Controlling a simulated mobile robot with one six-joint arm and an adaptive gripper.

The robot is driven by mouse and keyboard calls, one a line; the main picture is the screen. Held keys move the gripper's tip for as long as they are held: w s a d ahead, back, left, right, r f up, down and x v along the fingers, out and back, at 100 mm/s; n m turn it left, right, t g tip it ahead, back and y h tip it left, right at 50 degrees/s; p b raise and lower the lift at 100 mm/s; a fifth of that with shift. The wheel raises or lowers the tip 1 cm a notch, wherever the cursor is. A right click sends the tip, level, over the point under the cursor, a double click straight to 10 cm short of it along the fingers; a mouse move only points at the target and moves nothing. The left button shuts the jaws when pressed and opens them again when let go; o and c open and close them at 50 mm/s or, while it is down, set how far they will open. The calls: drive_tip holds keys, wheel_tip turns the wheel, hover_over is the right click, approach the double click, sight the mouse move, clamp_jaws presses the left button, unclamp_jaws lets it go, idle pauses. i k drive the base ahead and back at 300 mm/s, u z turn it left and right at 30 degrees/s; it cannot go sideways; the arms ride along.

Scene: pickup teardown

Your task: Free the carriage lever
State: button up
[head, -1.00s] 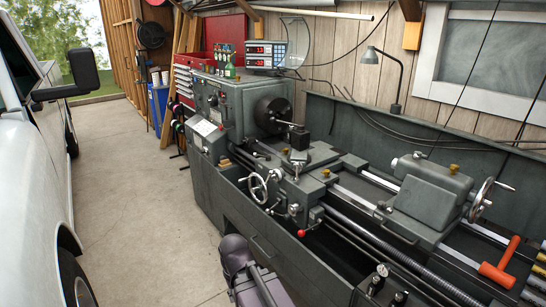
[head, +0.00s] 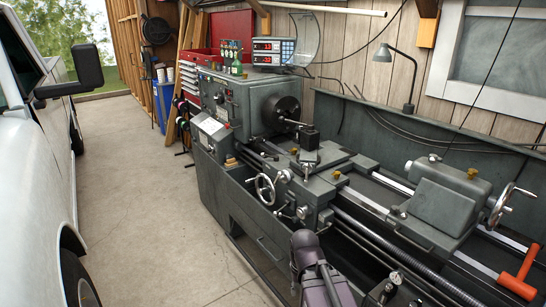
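The grey lathe carriage (head: 318,158) sits on the bed in the middle of the head view. Its apron carries a silver handwheel (head: 265,189) and small silver levers (head: 303,212). No red-knobbed lever shows now; my purple-grey arm covers the lower right of the apron, where the red knob showed before. My gripper is not in the picture, so its state and any contact with the lever cannot be seen.
An orange-red mallet (head: 520,272) lies at the lathe's right end, near the tailstock (head: 443,203). A digital readout (head: 273,51) stands above the headstock (head: 255,105). A white vehicle (head: 28,170) stands at left. The concrete floor (head: 160,190) between is clear.

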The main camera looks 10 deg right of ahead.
sight(275, 158)
drive_tip(key=z, duration=0.1)
drive_tip(key=i, duration=1)
drive_tip(key=u, duration=0.05)
